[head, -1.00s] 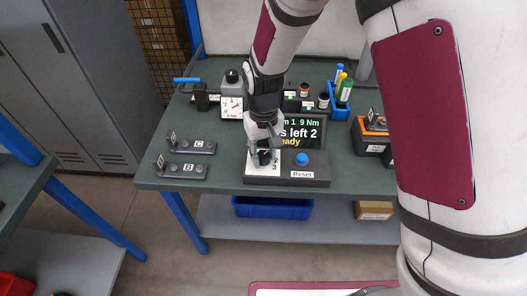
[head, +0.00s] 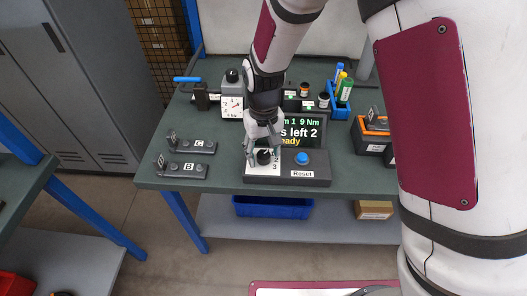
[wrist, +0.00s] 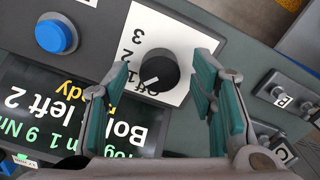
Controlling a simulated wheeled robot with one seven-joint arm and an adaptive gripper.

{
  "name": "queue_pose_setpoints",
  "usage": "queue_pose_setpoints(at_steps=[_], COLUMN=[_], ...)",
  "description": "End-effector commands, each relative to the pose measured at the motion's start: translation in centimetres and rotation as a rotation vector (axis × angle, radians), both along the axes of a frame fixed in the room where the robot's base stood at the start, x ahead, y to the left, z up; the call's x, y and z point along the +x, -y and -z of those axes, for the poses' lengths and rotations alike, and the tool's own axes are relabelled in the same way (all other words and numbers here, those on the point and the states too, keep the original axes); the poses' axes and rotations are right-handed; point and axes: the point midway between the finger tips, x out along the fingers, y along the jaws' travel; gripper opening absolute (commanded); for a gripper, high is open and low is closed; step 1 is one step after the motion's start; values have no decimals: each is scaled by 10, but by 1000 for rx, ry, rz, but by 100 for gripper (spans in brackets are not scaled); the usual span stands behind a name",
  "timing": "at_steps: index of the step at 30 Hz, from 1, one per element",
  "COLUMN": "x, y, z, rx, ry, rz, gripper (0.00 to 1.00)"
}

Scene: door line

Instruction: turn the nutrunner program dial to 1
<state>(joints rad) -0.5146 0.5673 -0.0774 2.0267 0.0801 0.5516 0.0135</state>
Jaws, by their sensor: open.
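The black program dial (wrist: 158,70) sits on a white label plate (wrist: 135,50) marked Off, 1, 2 and 3. Its white pointer line slants to the lower left in the wrist view, towards the Off and 1 marks. The screen (wrist: 70,105) reads program 1, 9 Nm, bolts left 2, ready. My gripper (wrist: 152,85) is open, with its green-padded fingers on either side of the dial and apart from it. In the head view my gripper (head: 264,152) is over the left part of the control box (head: 290,181).
The blue button (wrist: 56,36) is beside the dial on the box, above the Reset label (head: 302,174). Holders marked C (head: 193,144) and B (head: 182,169) are to the left on the bench.

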Motion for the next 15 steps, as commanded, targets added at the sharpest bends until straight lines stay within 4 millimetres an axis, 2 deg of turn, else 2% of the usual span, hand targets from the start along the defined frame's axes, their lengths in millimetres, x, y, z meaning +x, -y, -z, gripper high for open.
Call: queue_pose_setpoints(at_steps=[15], x=[1], y=[-1], z=[-94], rx=[3], ry=[4], rz=[0], gripper=[51])
